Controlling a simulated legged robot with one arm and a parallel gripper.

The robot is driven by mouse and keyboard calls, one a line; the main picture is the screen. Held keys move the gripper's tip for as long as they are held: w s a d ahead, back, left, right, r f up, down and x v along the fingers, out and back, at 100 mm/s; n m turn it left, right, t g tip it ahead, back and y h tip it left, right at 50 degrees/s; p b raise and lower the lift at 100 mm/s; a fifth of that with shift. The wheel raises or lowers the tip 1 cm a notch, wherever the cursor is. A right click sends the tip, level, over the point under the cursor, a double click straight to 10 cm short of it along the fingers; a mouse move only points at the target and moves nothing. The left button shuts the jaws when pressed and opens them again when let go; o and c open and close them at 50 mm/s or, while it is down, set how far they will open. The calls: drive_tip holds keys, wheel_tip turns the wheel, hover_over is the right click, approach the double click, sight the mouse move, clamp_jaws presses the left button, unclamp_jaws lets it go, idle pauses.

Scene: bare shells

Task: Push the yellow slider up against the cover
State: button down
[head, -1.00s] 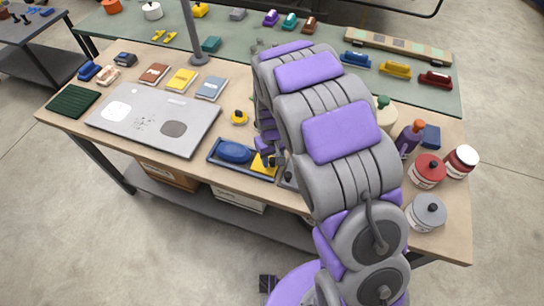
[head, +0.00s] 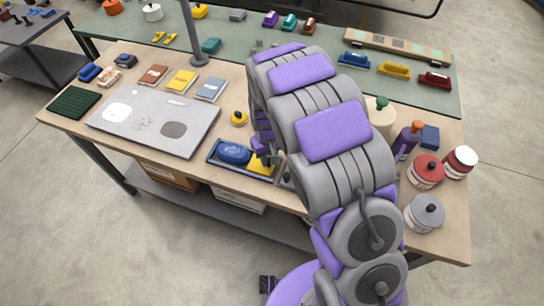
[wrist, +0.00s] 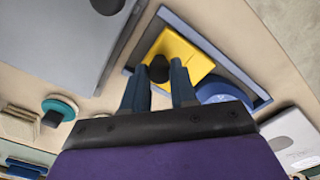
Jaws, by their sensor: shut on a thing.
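The yellow slider (head: 258,168) lies in a dark blue tray (head: 212,154), to the right of the blue oval cover (head: 234,152). The slider shows as a yellow plate (wrist: 190,50) with a black knob (wrist: 158,69) in the wrist view. My gripper (wrist: 168,70) is shut on the slider at its knob. The cover (wrist: 222,92) is partly hidden behind my gripper in the wrist view. The slider's edge is very close to the cover; I cannot tell if they touch. My arm hides the tray's right end in the head view.
A grey panel (head: 190,108) lies left of the tray. Red and grey lidded jars (head: 426,172) and a purple bottle (head: 407,140) stand right of my arm. The table's front edge is close to the tray.

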drive_tip(key=shift+w+a+r, duration=0.1)
drive_tip(key=shift+w+a, duration=0.25)
drive_tip(key=shift+a, duration=0.45)
drive_tip(key=c, duration=0.9)
unclamp_jaws()
wheel_tip(320, 180, up, 17)
drive_tip(key=p, duration=0.3)
drive_tip(key=shift+r, duration=0.1)
drive_tip(key=s+d+r+m, duration=0.1)
drive_tip(key=s+d+r, duration=0.2)
drive_tip(key=s+d, duration=0.3)
drive_tip(key=s+d+r+m+g, duration=0.1)
drive_tip(key=s+d+r+m, duration=0.2)
drive_tip(key=s, duration=0.5)
drive_tip(key=s+d+r, duration=0.3)
drive_tip(key=s+d, duration=0.2)
drive_tip(key=s, duration=0.3)
drive_tip(key=shift+m+g, duration=0.4)
drive_tip(key=shift+m, duration=0.1)
drive_tip(key=s, duration=0.3)
drive_tip(key=s+d, duration=0.1)
drive_tip(key=s, duration=0.3)
drive_tip(key=s+d, duration=0.1)
drive_tip(key=s, duration=0.3)
drive_tip(key=shift+s+d+f, duration=0.1)
drive_tip(key=shift+d+f, duration=0.15)
